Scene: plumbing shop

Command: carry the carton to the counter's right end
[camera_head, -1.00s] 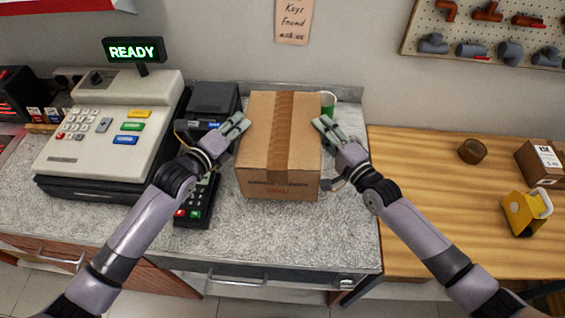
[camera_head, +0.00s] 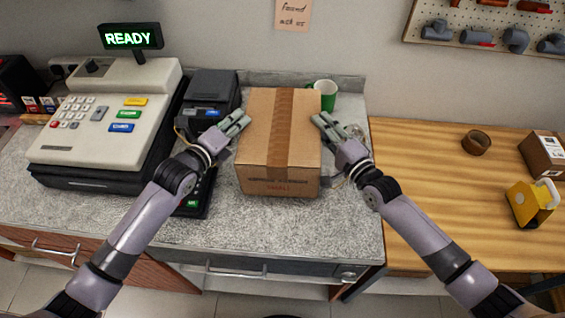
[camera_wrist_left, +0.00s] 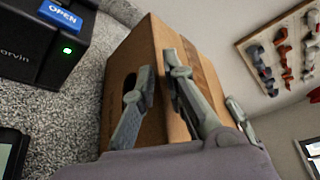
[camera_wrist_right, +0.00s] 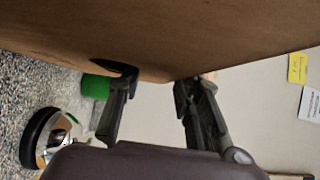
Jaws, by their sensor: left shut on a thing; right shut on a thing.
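The brown taped carton (camera_head: 260,140) is upright over the grey speckled counter (camera_head: 300,235), between my two grippers. I cannot tell whether its bottom touches the counter. My left gripper (camera_head: 238,121) is shut on the carton's left side. In the left wrist view its fingers (camera_wrist_left: 160,92) are at the carton (camera_wrist_left: 150,50), one by the dark hand hole. My right gripper (camera_head: 322,121) is shut on the carton's right side. In the right wrist view its fingers (camera_wrist_right: 155,88) are at the carton (camera_wrist_right: 190,30), one by a hand hole. The carton's underside is hidden.
A green mug (camera_head: 325,96) stands behind the carton's right side. A shiny round object (camera_wrist_right: 52,138) is near my right gripper. The cash register (camera_head: 110,115) and black printer (camera_head: 210,100) are on the left. A wooden bench (camera_head: 430,180) adjoins the counter's right end.

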